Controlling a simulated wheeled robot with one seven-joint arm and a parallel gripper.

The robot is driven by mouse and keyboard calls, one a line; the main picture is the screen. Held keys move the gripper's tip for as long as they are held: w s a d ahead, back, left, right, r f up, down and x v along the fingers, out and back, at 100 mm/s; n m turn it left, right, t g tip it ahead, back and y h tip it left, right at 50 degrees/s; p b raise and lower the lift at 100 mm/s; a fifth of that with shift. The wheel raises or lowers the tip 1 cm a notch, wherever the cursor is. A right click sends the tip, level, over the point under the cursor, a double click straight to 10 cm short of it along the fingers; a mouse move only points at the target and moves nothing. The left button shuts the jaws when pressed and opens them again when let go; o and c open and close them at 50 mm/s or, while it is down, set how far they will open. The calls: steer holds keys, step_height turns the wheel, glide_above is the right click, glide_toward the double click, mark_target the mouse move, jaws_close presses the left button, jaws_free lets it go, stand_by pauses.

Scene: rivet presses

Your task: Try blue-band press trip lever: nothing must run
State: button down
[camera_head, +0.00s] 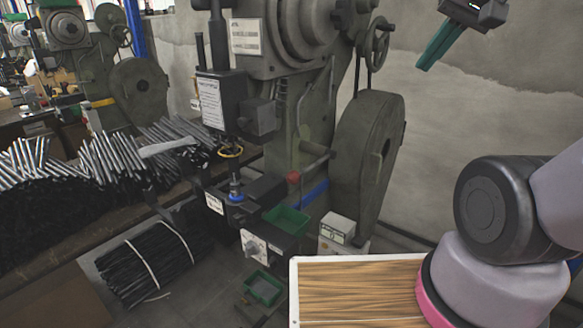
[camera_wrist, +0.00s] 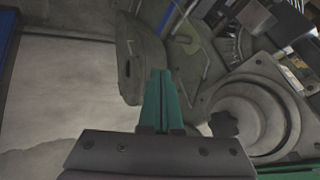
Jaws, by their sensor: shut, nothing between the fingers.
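The near press (camera_head: 300,100) is a large grey-green machine with a blue band (camera_head: 313,193) low on its frame. A lever with a red knob (camera_head: 293,177) sticks out just left of the band; it looks like the trip lever. A dark flywheel or guard (camera_head: 368,165) stands at its right side. My gripper (camera_head: 427,64), with green fingers, is up at the top right, well above and right of the lever, touching nothing. The fingers are shut and empty in the wrist view (camera_wrist: 161,75), with press parts behind them. I cannot make out the red knob there.
A control box with a switch (camera_head: 258,246), a white labelled box (camera_head: 337,230) and a green tray (camera_head: 287,220) sit around the press base. Metal rods (camera_head: 110,155) lie heaped at left. A second press (camera_head: 80,60) stands behind. A white-rimmed wooden surface (camera_head: 350,259) is in front.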

stand_by(0.3)
steer(key=w+a+f+n+g, duration=0.4)
steer(key=w+a+f+n, duration=0.1)
steer(key=w+a+f, duration=0.4)
steer(key=w+a+f+n, duration=0.1)
steer(key=a+f+n, duration=0.1)
steer(key=a+f, duration=0.2)
steer(key=w+a+f+n+g+h, duration=0.1)
steer(key=a+f, duration=0.4)
steer(key=w+a+f+n+g, duration=0.1)
steer(key=a+f+n, duration=0.1)
steer(key=a+f, duration=0.2)
steer(key=shift+w+a+f+n, duration=0.1)
steer(key=shift+a+f+n, duration=0.2)
steer(key=shift+a, duration=0.1)
steer(key=shift+f, duration=0.1)
